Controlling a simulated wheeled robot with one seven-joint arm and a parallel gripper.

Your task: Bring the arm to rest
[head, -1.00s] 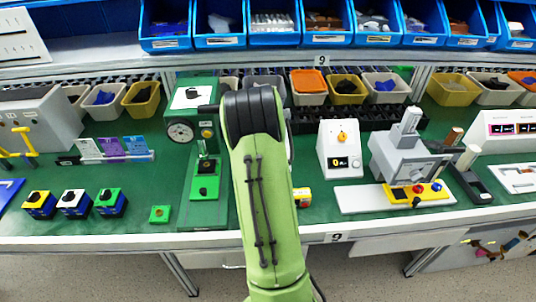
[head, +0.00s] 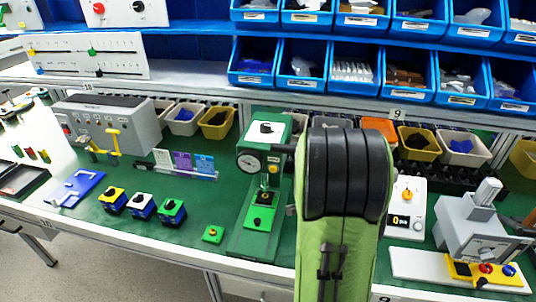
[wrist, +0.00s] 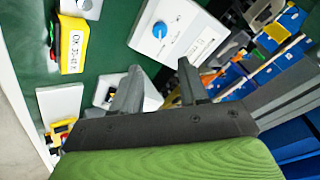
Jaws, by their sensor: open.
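My gripper (wrist: 160,88) shows in the wrist view with its two dark fingers apart and nothing between them. A white box with a blue knob (wrist: 160,30) lies beyond the fingertips in that view; it looks apart from them. In the head view my green and black arm rises large in the middle and hides my gripper. A white box with an orange knob and a small display (head: 405,208) stands just right of the arm, partly covered by it.
A green press-like stand (head: 262,190) is close left of my arm. A grey machine on a white base (head: 420,262) is at right. Small switch boxes (head: 142,205) line the left. Blue bins (head: 355,72) hang above. A yellow labelled block (wrist: 73,45) shows in the wrist view.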

